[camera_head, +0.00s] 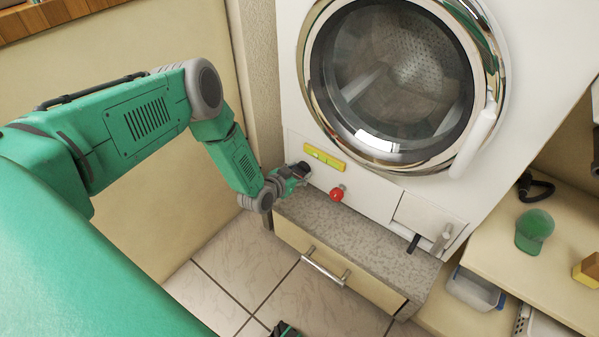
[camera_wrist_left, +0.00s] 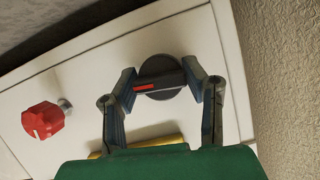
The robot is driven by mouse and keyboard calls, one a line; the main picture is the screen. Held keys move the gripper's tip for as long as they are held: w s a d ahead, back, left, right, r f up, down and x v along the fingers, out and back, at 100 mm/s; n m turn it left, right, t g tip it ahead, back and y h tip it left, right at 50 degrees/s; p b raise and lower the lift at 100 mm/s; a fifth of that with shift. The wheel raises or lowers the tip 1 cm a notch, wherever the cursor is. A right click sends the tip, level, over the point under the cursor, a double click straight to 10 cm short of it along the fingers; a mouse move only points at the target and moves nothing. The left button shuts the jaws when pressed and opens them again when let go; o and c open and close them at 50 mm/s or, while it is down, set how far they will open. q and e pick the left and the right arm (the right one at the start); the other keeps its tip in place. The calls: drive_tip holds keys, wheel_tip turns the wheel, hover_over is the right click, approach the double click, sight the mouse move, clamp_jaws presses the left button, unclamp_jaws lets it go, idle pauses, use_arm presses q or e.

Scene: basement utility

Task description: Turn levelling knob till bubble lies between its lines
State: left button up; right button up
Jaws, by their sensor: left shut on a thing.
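A dark round knob with a raised grip bar and a red mark (camera_wrist_left: 152,88) is on the white front panel of the washer. My left gripper (camera_head: 298,172) is at this knob, at the panel's lower left. In the left wrist view its two fingers are closed on either side of the knob's bar. A yellow level (camera_head: 325,158) is on the panel just right of the gripper, and its edge shows in the wrist view (camera_wrist_left: 160,141). Its bubble and lines are too small to make out. A small part of what looks like my right gripper (camera_head: 285,329) shows at the bottom edge, jaws unclear.
A red knob (camera_head: 337,194) sticks out right of and below the level. The washer's round door (camera_head: 480,100) is above. A grey stone-like ledge (camera_head: 350,232) with a drawer handle (camera_head: 325,268) is below. A wooden shelf with a green object (camera_head: 534,228) is at right.

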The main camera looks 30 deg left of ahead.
use_arm(q)
drive_tip(key=shift+d+m+y+p, duration=0.1)
drive_tip(key=shift+m+y+p, duration=0.3)
drive_tip(key=shift+m, duration=0.3)
drive_tip(key=shift+m+y, duration=0.3)
drive_tip(key=shift+m, duration=0.2)
drive_tip(key=shift+f+m+t+y, duration=0.15)
drive_tip(key=shift+m+t+y, duration=0.5)
drive_tip(key=shift+m, duration=0.65)
drive_tip(key=shift+s+g+y, duration=0.1)
drive_tip(key=shift+g+y, duration=0.15)
drive_tip(key=o, duration=1.2)
drive_tip(key=v, duration=1.2)
drive_tip(key=shift+f, duration=0.1)
